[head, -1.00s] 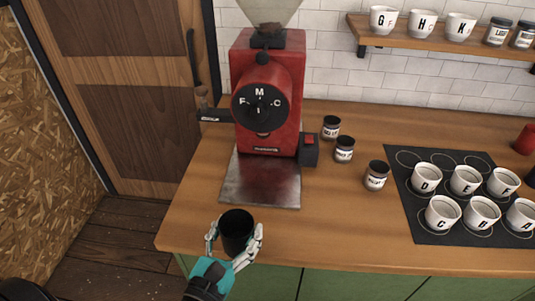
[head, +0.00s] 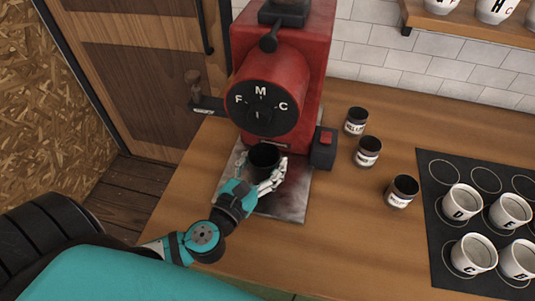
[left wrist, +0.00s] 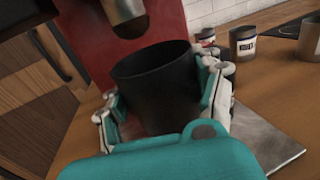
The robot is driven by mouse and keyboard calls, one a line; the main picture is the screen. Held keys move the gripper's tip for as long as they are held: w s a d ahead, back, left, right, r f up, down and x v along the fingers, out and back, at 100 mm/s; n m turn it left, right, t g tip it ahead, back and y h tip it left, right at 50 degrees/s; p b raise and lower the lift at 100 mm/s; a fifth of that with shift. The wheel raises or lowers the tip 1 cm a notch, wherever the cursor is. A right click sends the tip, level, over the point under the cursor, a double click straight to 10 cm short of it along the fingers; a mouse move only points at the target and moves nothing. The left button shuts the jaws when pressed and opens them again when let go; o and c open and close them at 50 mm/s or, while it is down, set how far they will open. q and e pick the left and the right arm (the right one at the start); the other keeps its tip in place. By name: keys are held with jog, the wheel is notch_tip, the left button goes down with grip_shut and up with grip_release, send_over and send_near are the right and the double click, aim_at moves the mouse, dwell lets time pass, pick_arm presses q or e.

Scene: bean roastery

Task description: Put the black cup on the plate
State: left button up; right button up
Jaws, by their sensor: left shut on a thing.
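My left gripper (head: 262,163) is shut on the black cup (head: 264,155), with a finger on each side of it. The cup is upright and open at the top. In the left wrist view the cup (left wrist: 158,85) is just below the grinder's spout (left wrist: 124,12). The metal plate (head: 293,200) lies at the foot of the red grinder, and the cup is over it. The plate also shows in the left wrist view (left wrist: 262,145). The cup's bottom is hidden by my gripper, so I cannot tell whether it touches the plate. My right gripper is not in view.
The red grinder (head: 310,75) stands close behind the cup, with a black switch box (head: 323,149) at its right. A black mat (head: 441,235) holds white cups.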

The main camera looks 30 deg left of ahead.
aim_at(265, 163)
pick_arm(q)
jog(key=w, duration=0.2)
jog(key=w+a, duration=0.1)
jog(key=w, duration=0.1)
jog(key=shift+a+f, duration=0.1)
jog(key=shift+f, duration=0.1)
jog(key=shift+w+f, duration=0.1)
jog(key=shift+f, duration=0.25)
notch_tip(265, 163, down, 2)
jog(key=shift+f, duration=0.6)
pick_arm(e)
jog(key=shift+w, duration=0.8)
pick_arm(q)
jog(key=o, duration=1.3)
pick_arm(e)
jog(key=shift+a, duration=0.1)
